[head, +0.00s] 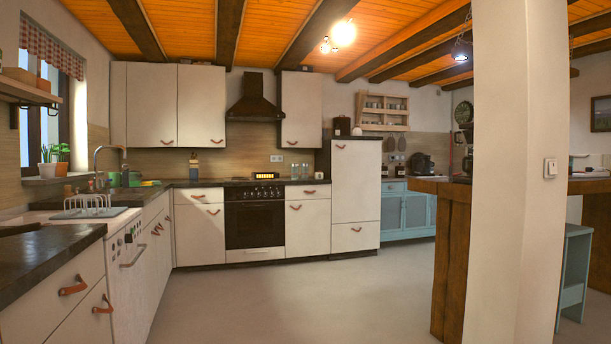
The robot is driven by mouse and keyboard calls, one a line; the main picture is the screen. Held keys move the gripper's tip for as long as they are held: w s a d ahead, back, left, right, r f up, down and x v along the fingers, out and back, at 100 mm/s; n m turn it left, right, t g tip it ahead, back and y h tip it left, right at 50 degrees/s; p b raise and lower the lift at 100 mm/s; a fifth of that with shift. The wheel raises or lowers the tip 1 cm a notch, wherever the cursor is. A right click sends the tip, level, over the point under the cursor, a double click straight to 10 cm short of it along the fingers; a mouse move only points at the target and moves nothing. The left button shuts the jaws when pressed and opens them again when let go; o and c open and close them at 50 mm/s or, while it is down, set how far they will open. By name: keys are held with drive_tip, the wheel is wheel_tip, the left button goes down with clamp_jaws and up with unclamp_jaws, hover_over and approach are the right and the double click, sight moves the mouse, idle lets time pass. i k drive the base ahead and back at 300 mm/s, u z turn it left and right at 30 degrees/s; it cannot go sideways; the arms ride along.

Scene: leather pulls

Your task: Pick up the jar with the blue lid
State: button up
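I cannot make out a jar with a clearly blue lid in the head view. A small upright container (194,167) with a pale body and a dark band stands on the far counter, left of the stove. It is too small to tell whether it is a jar or what colour its lid is. Several small jar-like items (375,104) sit on the wooden wall shelf at the back right, and their lids are also too small to tell. My gripper is not in view.
A dark countertop (40,262) with white drawers runs along the left. A stove (255,219) and white cabinets line the back. A thick white pillar (515,180) and a wooden bar counter (452,188) stand at right. The grey floor (300,300) between is clear.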

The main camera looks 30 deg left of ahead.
sight(304, 166)
drive_tip(key=u, duration=0.25)
drive_tip(key=i, duration=0.8)
drive_tip(key=u, duration=0.95)
drive_tip(key=i, duration=1.9)
drive_tip(key=u, duration=0.7)
drive_tip(key=i, duration=3.7)
drive_tip(key=z, duration=0.65)
drive_tip(key=i, duration=1.85)
drive_tip(key=z, duration=0.65)
